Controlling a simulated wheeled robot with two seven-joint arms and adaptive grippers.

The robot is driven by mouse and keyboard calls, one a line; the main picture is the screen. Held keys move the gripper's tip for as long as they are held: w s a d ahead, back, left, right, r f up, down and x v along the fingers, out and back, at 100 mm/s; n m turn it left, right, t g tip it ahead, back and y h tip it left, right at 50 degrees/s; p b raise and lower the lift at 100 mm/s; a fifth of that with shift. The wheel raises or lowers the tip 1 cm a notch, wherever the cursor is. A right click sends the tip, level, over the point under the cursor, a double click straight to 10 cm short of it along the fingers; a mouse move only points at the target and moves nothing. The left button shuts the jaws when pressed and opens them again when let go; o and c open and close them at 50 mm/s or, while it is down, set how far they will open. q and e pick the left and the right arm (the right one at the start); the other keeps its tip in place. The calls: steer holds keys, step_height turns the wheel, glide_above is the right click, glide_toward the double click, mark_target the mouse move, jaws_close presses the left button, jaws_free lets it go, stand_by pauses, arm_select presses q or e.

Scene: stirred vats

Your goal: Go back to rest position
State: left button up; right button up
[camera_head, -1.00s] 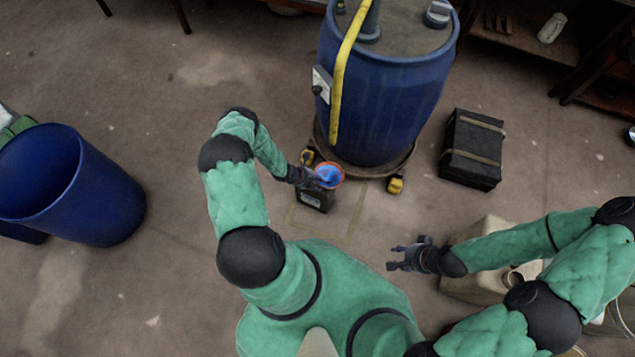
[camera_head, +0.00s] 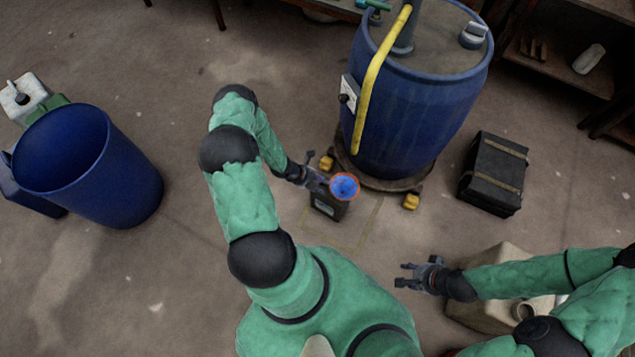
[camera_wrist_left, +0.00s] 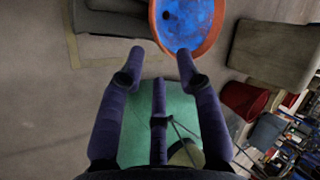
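My left gripper (camera_head: 318,182) is open and empty, just left of an orange-rimmed funnel (camera_head: 345,185) with a blue inside. The funnel sits on top of a dark canister (camera_head: 328,208) on the floor. In the left wrist view my left gripper (camera_wrist_left: 160,62) has its fingers spread, with nothing between them. The funnel (camera_wrist_left: 188,22) lies beyond the fingertips there, apart from them. My right gripper (camera_head: 408,277) has its fingers apart and looks empty, over the floor at the lower right.
A large blue vat (camera_head: 415,115) with a yellow hose (camera_head: 378,75) stands on a wheeled base behind the canister. An open blue barrel (camera_head: 125,190) is at left. A black case (camera_head: 494,173) lies at right. A beige container (camera_head: 485,318) is near my right arm.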

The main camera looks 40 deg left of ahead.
arm_select(q)
steer(key=shift+v, duration=0.9)
